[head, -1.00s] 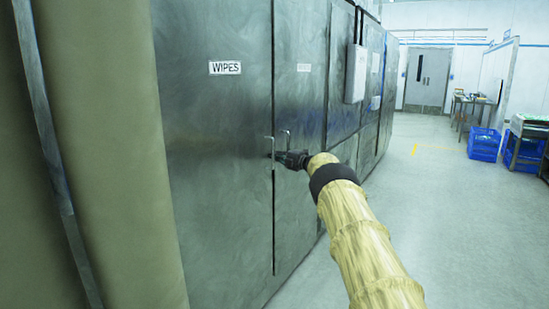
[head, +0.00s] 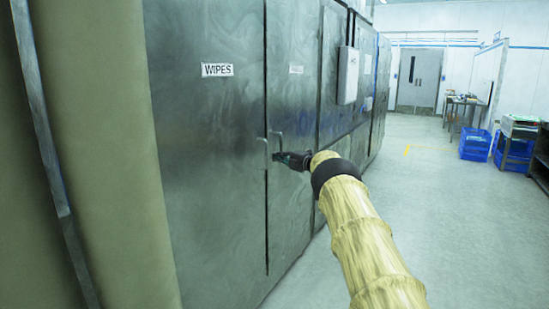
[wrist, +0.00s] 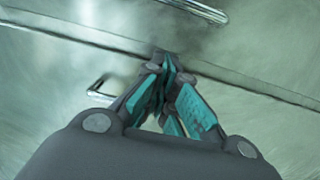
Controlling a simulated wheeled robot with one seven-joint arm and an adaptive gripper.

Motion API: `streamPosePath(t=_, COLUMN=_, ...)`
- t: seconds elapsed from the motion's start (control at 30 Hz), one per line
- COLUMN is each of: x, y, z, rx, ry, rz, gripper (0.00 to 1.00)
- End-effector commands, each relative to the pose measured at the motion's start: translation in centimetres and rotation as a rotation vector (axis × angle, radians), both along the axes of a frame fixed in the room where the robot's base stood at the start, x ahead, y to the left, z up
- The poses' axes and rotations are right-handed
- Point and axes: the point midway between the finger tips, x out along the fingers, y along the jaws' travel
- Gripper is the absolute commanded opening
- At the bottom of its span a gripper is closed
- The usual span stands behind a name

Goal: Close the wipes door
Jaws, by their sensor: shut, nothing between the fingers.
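The wipes door (head: 205,165) is a tall grey metal door with a "WIPES" label (head: 216,70). It looks nearly flush with the neighbouring door (head: 294,110), with a thin dark seam between them. Its small handle (head: 262,140) is near its right edge, and the neighbour's handle (head: 279,143) is just across the seam. My gripper (head: 277,157) is shut and empty, just below the neighbour's handle. In the wrist view my fingertips (wrist: 168,62) are together close to the seam, between the two bar handles; I cannot tell whether they touch metal.
A beige column (head: 100,150) stands close on the left. More cabinets with a white box (head: 347,75) continue to the right. Blue crates (head: 475,145) and tables stand at the far right. The floor (head: 440,220) right of my arm is clear.

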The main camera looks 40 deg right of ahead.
Motion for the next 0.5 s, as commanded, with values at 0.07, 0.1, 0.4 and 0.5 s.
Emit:
streamPosePath(t=0.07, x=-0.3, y=-0.8, z=-0.4, rx=-0.001, ry=0.002, rz=0.001, gripper=0.0)
streamPosePath(t=0.1, x=-0.4, y=-1.2, z=-0.5, rx=-0.001, ry=0.003, rz=0.002, gripper=0.0)
streamPosePath(t=0.4, x=-1.8, y=-4.9, z=-0.4, rx=-0.005, ry=0.004, rz=0.004, gripper=0.0)
streamPosePath(t=0.5, x=-2.2, y=-6.0, z=-0.4, rx=-0.005, ry=0.004, rz=0.004, gripper=0.0)
